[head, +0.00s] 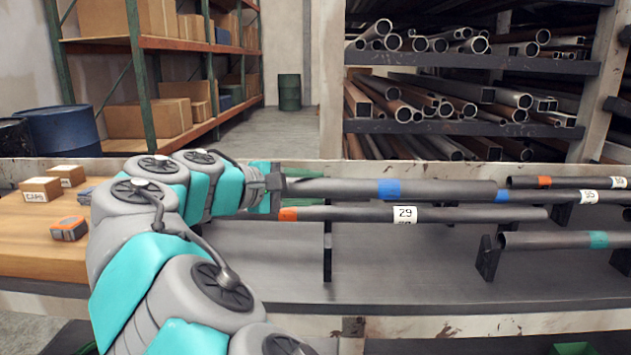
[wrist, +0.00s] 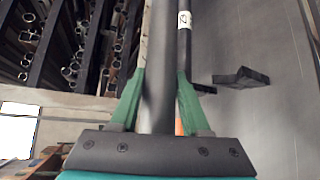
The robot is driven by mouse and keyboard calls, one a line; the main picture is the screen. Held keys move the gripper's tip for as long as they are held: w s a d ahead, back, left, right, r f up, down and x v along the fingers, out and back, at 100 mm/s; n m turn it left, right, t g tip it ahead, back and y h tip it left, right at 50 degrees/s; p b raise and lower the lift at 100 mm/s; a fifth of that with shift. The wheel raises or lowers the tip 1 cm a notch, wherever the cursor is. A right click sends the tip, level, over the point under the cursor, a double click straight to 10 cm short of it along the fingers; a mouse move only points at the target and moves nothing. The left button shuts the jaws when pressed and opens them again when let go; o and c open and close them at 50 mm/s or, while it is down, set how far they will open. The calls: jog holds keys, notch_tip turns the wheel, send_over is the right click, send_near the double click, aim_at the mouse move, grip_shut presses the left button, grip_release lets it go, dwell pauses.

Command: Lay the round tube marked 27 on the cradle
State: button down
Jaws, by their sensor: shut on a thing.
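My gripper (head: 277,187) is shut on a dark grey round tube (head: 440,189) with a blue band. It holds the tube near its left end, roughly level, and the tube reaches to the right above the bench. No number shows on it, so I cannot tell whether it is the one marked 27. In the wrist view, the green fingers of my gripper (wrist: 160,85) stand on either side of the held tube (wrist: 160,45). Dark upright supports stand on the bench, one at the middle (head: 327,255) and one further right (head: 488,260). I cannot tell which belong to the cradle.
A tube marked 29 (head: 350,214) with an orange band lies close in front of the held tube. More tubes lie at the right, one with a teal band (head: 560,240). A tape measure (head: 69,228) and small boxes (head: 41,189) are at the left.

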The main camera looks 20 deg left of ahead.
aim_at(325, 237)
jog(key=shift+s+f, duration=0.1)
jog(key=shift+f, duration=0.55)
jog(key=shift+f+b, duration=2.55)
jog(key=shift+f, duration=1.55)
jog(key=shift+s+d, duration=0.15)
jog(key=shift+s, duration=0.05)
jog(key=shift+f, duration=0.35)
jog(key=c, duration=0.5)
grip_release()
jog(key=shift+f, duration=0.15)
jog(key=shift+o, duration=1)
jog(key=shift+s, duration=0.2)
jog(key=v, duration=0.8)
